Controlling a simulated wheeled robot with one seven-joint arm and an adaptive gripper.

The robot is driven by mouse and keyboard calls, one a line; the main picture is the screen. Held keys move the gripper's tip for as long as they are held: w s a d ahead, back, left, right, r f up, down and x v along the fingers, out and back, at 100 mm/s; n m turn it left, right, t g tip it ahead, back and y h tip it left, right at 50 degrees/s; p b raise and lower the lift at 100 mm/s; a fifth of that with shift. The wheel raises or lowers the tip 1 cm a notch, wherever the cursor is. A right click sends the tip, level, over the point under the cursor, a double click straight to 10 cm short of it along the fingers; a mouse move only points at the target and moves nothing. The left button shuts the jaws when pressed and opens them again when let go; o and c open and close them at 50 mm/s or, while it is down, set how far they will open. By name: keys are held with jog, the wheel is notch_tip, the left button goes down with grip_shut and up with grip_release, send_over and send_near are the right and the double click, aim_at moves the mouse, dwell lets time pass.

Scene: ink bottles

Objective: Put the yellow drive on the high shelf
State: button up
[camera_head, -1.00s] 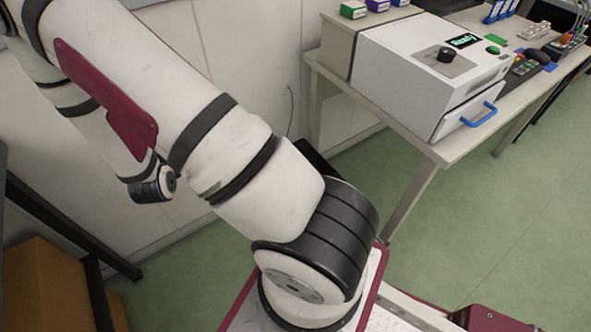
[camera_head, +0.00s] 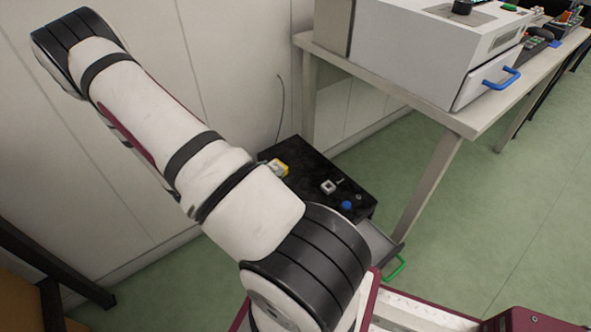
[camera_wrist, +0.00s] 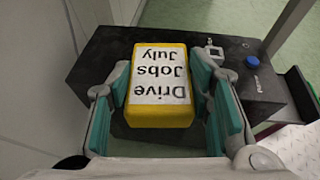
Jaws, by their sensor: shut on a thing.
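The yellow drive (camera_wrist: 160,118) has a white label reading "Drive Jobs July", which appears upside down in the wrist view. My gripper (camera_wrist: 161,88) is shut on it, with a teal-padded finger on each side. In the head view the yellow drive (camera_head: 283,165) shows at the far left of the low black cabinet's top (camera_head: 311,189), partly behind my arm. I cannot tell whether it touches that top. No high shelf can be made out for certain.
A small grey-white item (camera_head: 327,187) and a blue knob (camera_head: 347,205) are on the cabinet. Its drawer with a green handle (camera_head: 396,267) stands open. A table (camera_head: 470,122) with a white machine (camera_head: 420,52) is at right. A dark frame (camera_head: 55,265) stands at left.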

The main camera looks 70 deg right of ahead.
jog(key=shift+m+g+y, duration=0.3)
jog(key=shift+m+g, duration=0.3)
jog(key=shift+g, duration=0.1)
jog(key=s+f, duration=0.1)
jog(key=s+d+f+b, duration=0.1)
jog(key=f, duration=0.1)
jog(key=shift+s, duration=0.3)
jog(key=shift+s+d+f+b, duration=0.1)
jog(key=shift+d+f+b, duration=0.1)
jog(key=shift+b, duration=0.2)
jog(key=b, duration=0.5)
send_over(294, 162)
jog(key=shift+a+f, duration=0.15)
jog(key=shift+f, duration=0.5)
jog(key=shift+f+b, duration=1.05)
jog(key=shift+f, duration=0.65)
jog(key=shift+f, duration=0.15)
jog(key=o, duration=1.2)
jog(key=shift+o, duration=0.2)
